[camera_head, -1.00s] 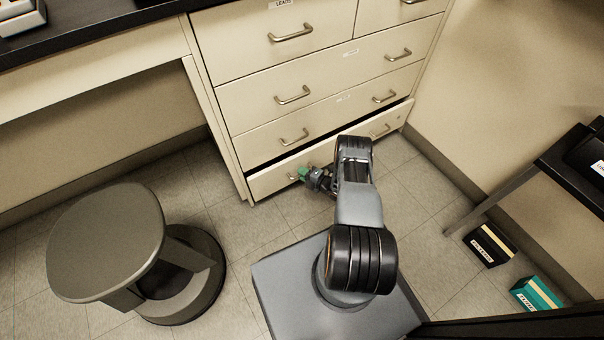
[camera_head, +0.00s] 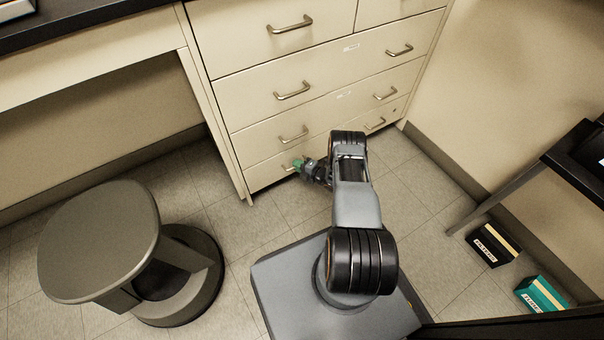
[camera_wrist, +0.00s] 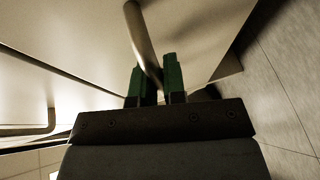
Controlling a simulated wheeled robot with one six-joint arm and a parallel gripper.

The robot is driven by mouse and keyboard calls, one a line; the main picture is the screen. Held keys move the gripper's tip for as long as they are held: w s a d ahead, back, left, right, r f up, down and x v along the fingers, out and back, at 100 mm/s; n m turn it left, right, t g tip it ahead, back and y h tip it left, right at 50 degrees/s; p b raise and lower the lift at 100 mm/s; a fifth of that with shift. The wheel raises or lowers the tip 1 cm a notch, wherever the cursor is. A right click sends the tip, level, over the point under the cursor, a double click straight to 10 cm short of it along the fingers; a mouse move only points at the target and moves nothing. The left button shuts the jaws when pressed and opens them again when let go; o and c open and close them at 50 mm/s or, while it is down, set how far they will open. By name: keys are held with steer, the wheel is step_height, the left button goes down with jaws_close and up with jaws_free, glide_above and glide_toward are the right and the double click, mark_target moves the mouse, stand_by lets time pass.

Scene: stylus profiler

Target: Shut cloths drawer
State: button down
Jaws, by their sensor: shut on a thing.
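The bottom drawer (camera_head: 262,180) of the beige cabinet looks flush with the drawers above it, with no dark gap along its top edge. Its label cannot be read, and my arm covers its middle. My gripper (camera_head: 299,164) is at the drawer's left handle (camera_head: 287,168). In the wrist view, the green fingers of my gripper (camera_wrist: 158,84) are on either side of the metal handle (camera_wrist: 143,42) and shut on it. The drawer's right handle (camera_head: 376,124) is free.
A round stool (camera_head: 100,242) stands on the floor at left. A black box (camera_head: 494,244) and a teal box (camera_head: 541,294) lie on the floor at right, near a dark table (camera_head: 580,165). Bare floor shows between the stool and my base.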

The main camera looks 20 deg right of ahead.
steer(key=shift+w, duration=0.25)
steer(key=c, duration=1.5)
jaws_free()
steer(key=shift+a, duration=0.1)
steer(key=shift+r, duration=0.1)
steer(key=shift+f+p+v, duration=0.2)
steer(key=shift+p+v, duration=2.1)
steer(key=shift+v, duration=4.65)
